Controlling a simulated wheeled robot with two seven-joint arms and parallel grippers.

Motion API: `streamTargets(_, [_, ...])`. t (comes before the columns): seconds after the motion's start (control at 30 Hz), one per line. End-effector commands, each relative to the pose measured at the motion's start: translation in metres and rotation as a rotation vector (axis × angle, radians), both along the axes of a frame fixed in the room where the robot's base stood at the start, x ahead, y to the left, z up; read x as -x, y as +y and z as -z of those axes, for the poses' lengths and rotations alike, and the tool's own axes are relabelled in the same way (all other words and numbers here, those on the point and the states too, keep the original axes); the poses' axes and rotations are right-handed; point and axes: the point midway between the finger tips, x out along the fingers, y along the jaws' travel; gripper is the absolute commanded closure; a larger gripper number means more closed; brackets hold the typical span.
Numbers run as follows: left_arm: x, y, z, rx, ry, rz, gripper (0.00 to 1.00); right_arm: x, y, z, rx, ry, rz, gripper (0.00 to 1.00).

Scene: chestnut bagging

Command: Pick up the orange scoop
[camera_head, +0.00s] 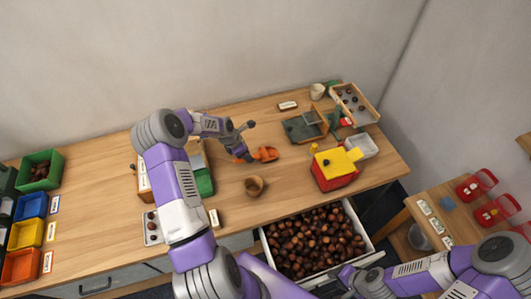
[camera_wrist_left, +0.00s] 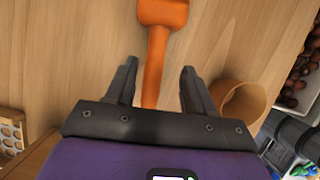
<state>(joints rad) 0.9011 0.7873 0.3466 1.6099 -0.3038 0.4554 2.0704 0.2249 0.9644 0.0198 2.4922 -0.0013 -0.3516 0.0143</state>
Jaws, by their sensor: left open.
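The orange scoop (camera_head: 268,153) lies on the wooden table, near its middle. In the left wrist view its head (camera_wrist_left: 163,12) is at the top and its handle (camera_wrist_left: 154,70) runs down between my two fingers. My left gripper (camera_head: 249,143) is open around the handle line, with a gap on both sides, and holds nothing. I cannot tell how high it is above the table. My right gripper (camera_head: 347,277) is low in the head view, by the drawer's front edge; its fingers are too unclear to read.
A wooden cup (camera_head: 254,187) stands close to the scoop, just right of my left gripper in the wrist view (camera_wrist_left: 240,102). An open drawer (camera_head: 367,232) full of chestnuts is in front. A red and yellow box (camera_head: 335,172) stands to the right. Coloured bins (camera_head: 28,233) are at far left.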

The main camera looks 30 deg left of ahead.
Motion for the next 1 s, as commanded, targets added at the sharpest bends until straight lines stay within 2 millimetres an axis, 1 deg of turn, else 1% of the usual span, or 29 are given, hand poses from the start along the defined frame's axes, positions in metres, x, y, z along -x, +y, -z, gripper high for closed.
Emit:
streamTargets(0.2, [-0.014, -0.003, 0.03, 0.002, -0.001, 0.0, 0.47, -0.001, 0.0, 0.006, 0.0, -0.002, 0.001, 0.63])
streamTargets(0.3, [-0.018, -0.006, 0.041, 0.001, -0.001, 0.001, 0.47, -0.001, 0.0, 0.008, 0.0, -0.002, 0.001, 0.63])
streamTargets(0.4, [-0.02, -0.007, 0.046, -0.001, -0.002, 0.001, 0.47, -0.001, 0.0, 0.008, 0.0, -0.002, 0.001, 0.63])
streamTargets(0.63, [-0.02, -0.007, 0.046, -0.001, -0.002, 0.001, 0.47, -0.001, 0.0, 0.008, 0.0, -0.002, 0.001, 0.63])
streamTargets(0.9, [-0.02, -0.007, 0.046, -0.001, -0.002, 0.001, 0.88, -0.001, 0.0, 0.008, 0.0, -0.002, 0.001, 0.63])
streamTargets(0.97, [-0.02, -0.007, 0.046, -0.001, -0.002, 0.001, 0.97, -0.001, 0.0, 0.008, 0.0, -0.002, 0.001, 0.63])
streamTargets(1.0, [-0.02, -0.007, 0.046, -0.001, -0.002, 0.001, 1.0, -0.001, 0.0, 0.008, 0.0, -0.002, 0.001, 0.63])
